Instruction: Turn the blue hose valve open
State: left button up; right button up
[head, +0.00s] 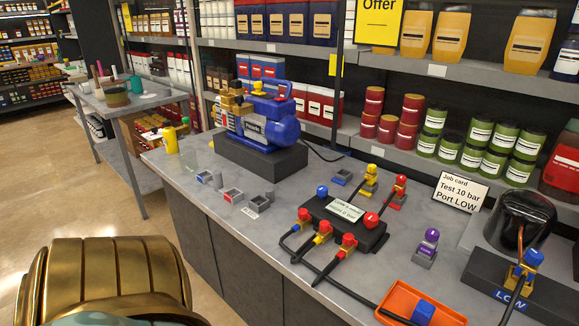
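A brass fitting with a blue knob (534,257) stands on the block marked LOW at the right, with a dark hose running down from it. I cannot tell from its angle whether this valve is open. The black manifold (336,240) in the middle of the bench has a blue knob (322,191) and a red knob (371,219) on top. At its front are blue (304,214), yellow (326,225) and red (349,239) hose fittings. Neither gripper is in view.
Yellow (370,172) and red (400,181) fittings stand behind the manifold beside a blue holder (342,177). An orange tray (393,305) holds a blue piece. A purple-topped part (428,243), job card (461,191) and blue pump (263,120) are on the bench. Hoses cross the front.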

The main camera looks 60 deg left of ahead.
aim_at(303, 215)
jog(key=u, duration=1.4)
